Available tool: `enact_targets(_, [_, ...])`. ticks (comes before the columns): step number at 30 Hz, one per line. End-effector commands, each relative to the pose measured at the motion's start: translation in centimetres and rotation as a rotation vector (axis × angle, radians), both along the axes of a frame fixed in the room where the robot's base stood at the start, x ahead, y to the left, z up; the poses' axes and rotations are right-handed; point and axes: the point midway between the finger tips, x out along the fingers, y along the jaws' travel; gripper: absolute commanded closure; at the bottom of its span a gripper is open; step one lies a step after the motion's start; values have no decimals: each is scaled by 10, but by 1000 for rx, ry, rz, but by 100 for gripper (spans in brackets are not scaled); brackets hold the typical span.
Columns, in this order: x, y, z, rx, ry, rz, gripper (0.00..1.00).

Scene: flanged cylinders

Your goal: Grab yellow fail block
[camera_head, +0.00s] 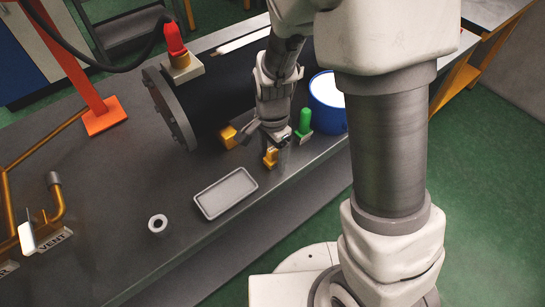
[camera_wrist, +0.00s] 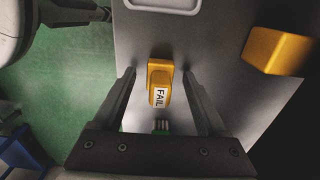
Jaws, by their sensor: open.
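The yellow block marked FAIL (camera_wrist: 160,88) stands on the grey table, its label facing up in the wrist view. In the head view the small yellow block (camera_head: 270,157) is near the table's front edge, partly beside my fingers. My gripper (camera_wrist: 161,76) is open, with one finger on each side of the block and a gap on both sides. In the head view my gripper (camera_head: 271,145) points down at it. How far the fingertips are above the table is hard to tell.
A green-topped piece (camera_head: 305,122) and a blue drum (camera_head: 327,112) stand right of my gripper. A grey tray (camera_head: 200,206) and a small ring (camera_head: 158,223) lie left on clear table.

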Motion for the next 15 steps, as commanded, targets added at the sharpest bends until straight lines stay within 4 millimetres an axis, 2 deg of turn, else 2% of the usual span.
enact_targets(2, [0,0,0,0,0,0,27])
enact_targets(12, [0,0,0,0,0,0,88])
enact_targets(14, [0,0,0,0,0,0,99])
enact_targets(15, [0,0,0,0,0,0,100])
